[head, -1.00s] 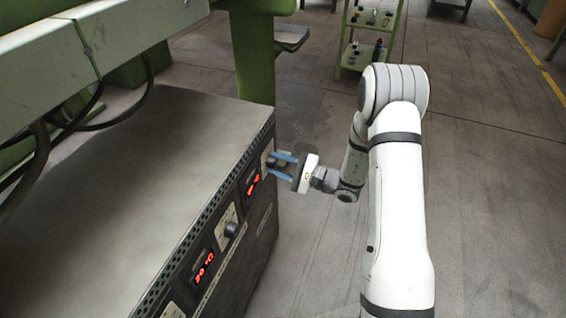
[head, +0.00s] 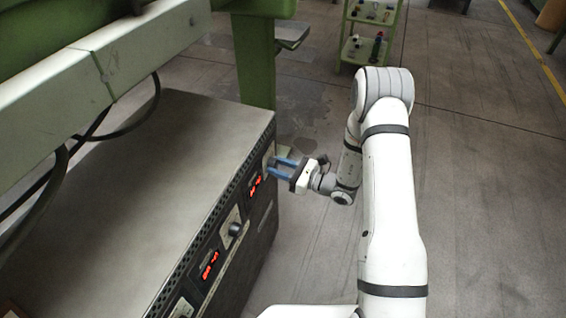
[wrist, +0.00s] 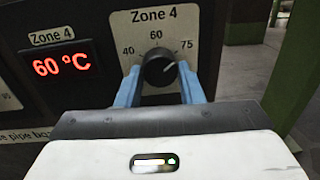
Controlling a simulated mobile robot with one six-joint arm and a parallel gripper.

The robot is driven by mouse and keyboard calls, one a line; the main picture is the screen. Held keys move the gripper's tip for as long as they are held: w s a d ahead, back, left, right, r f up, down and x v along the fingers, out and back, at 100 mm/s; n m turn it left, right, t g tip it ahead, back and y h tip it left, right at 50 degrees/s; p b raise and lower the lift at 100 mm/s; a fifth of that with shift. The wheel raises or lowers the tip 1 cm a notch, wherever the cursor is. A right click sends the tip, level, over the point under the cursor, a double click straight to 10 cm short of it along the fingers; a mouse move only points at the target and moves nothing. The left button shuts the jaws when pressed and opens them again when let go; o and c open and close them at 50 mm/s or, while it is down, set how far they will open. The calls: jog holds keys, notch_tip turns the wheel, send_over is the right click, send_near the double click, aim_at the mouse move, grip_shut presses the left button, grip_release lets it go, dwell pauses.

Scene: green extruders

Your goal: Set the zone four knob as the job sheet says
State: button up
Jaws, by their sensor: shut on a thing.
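The zone 4 knob (wrist: 160,68) is a dark round knob on a pale plate marked 40, 60 and 75. Its light pointer mark is turned to the upper right, between 60 and 75. My gripper (wrist: 159,84) has its two blue fingers on either side of the knob, shut on it. The zone 4 display (wrist: 62,64) to its left reads 60 °C in red. In the head view my gripper (head: 272,167) is at the far end of the control cabinet's front, and its fingers hide the knob. No job sheet can be made out.
The grey control cabinet (head: 150,190) carries another knob (head: 235,229) and red display (head: 209,265) nearer to me. Black hoses (head: 130,125) hang above it. A green post (head: 254,60) stands behind. A green shelf cart (head: 370,30) is farther back. The floor at right is open.

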jog(key=m+p, duration=0.1)
jog(key=m, duration=0.2)
jog(key=m+p, duration=0.1)
jog(key=shift+s+a+r+m+p, duration=0.2)
jog(key=shift+s+r+m+p, duration=0.05)
jog(key=shift+s+m+p, duration=0.1)
jog(key=m+p, duration=0.2)
jog(key=m, duration=0.2)
jog(key=shift+w+r+p, duration=0.1)
jog(key=shift+r+p, duration=0.1)
jog(key=shift+p, duration=0.1)
jog(key=m+p, duration=0.2)
jog(key=m, duration=0.2)
jog(key=shift+w+r+m+g, duration=0.1)
jog(key=shift+m+g, duration=0.25)
jog(key=shift+g, duration=0.05)
jog(key=shift+m+p, duration=0.65)
jog(key=shift+m, duration=0.85)
jog(key=shift+m, duration=0.3)
jog(key=shift+d, duration=0.1)
jog(key=o, duration=1)
jog(key=shift+c, duration=0.2)
jog(key=shift+f, duration=0.2)
